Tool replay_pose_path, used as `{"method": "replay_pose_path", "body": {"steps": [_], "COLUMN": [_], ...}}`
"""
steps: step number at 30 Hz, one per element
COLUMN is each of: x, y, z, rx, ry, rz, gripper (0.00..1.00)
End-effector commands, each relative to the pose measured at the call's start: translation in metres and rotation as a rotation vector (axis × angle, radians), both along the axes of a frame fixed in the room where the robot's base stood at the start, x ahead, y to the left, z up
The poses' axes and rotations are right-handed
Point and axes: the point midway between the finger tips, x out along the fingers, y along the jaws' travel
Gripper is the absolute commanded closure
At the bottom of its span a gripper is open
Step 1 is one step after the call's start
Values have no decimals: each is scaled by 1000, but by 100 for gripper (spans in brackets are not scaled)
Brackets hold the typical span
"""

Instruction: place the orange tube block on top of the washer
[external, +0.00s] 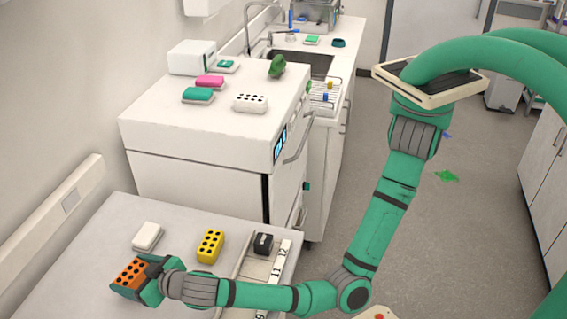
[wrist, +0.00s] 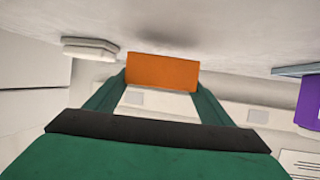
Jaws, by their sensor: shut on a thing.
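The orange tube block (external: 129,271) has dark round holes and is at the left end of the white table in the external view. My gripper (external: 145,283) is shut on it. In the wrist view, the plain face of the orange block (wrist: 162,71) sits between the two green fingers of my gripper (wrist: 160,88). The block is low over or on the table; I cannot tell if it touches. The washer (external: 195,158) is the white machine behind the table, with a blue display and a door handle at its right side.
The washer top holds a white tube block (external: 250,103), green (external: 198,95) and pink (external: 210,82) items, a dark green object (external: 277,67) and a white box (external: 192,57). Its front left top is clear. A yellow block (external: 210,246) and white piece (external: 148,237) are on the table.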

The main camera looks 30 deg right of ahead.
Motion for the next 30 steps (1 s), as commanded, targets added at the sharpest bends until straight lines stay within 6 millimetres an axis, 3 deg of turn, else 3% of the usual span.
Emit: {"method": "replay_pose_path", "body": {"steps": [5,16,17,18,30], "x": [0,0,0,0,-1], "y": [0,0,0,0,0], "z": [-24,-28,-27,-27,-27], "rx": [-2,1,0,0,1], "ry": [-1,-1,0,0,0], "rz": [2,0,0,0,2], "gripper": [51,51,18,8,6]}}
